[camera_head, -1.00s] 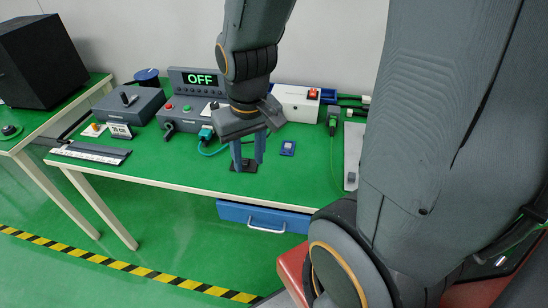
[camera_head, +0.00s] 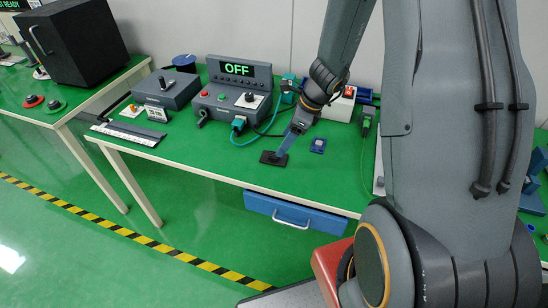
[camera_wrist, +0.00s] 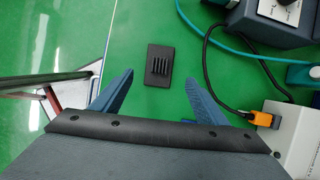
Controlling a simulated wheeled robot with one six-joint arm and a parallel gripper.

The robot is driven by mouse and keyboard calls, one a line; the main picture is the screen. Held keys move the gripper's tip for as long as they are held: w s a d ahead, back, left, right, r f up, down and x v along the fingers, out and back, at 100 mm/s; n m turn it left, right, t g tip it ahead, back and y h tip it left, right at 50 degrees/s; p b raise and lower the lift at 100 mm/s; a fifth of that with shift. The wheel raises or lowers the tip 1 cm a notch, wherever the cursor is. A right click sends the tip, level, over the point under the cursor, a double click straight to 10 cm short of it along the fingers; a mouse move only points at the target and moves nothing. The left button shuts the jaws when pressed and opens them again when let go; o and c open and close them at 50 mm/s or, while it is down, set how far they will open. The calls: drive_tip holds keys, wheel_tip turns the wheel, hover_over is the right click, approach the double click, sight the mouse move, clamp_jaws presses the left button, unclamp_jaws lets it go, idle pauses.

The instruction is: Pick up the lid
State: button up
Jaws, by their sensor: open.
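A small black rectangular plate with raised ribs, which I take to be the lid, lies flat on the green table near its front edge in the head view (camera_head: 268,159). It also shows in the wrist view (camera_wrist: 159,66), just ahead of the fingertips. My gripper (camera_head: 283,152) has blue fingers and reaches down at a slant beside the lid. In the wrist view my gripper (camera_wrist: 155,75) is open, its two fingers spread wide to either side of the lid's line, with nothing between them. I cannot tell how high the fingertips are above the table.
A small blue part (camera_head: 318,145) lies right of the lid. Behind stand a control box with an OFF display (camera_head: 237,70), a grey box (camera_head: 167,88) and a white box (camera_head: 340,105) with cables. A blue drawer (camera_head: 295,214) hangs under the table edge.

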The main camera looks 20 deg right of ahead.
sight(274, 154)
drive_tip(key=shift+p+x, duration=0.6)
drive_tip(key=shift+x, duration=3)
drive_tip(key=shift+a, duration=0.2)
drive_tip(key=shift+c, duration=0.4)
drive_tip(key=shift+r, duration=0.1)
drive_tip(key=c, duration=1.1)
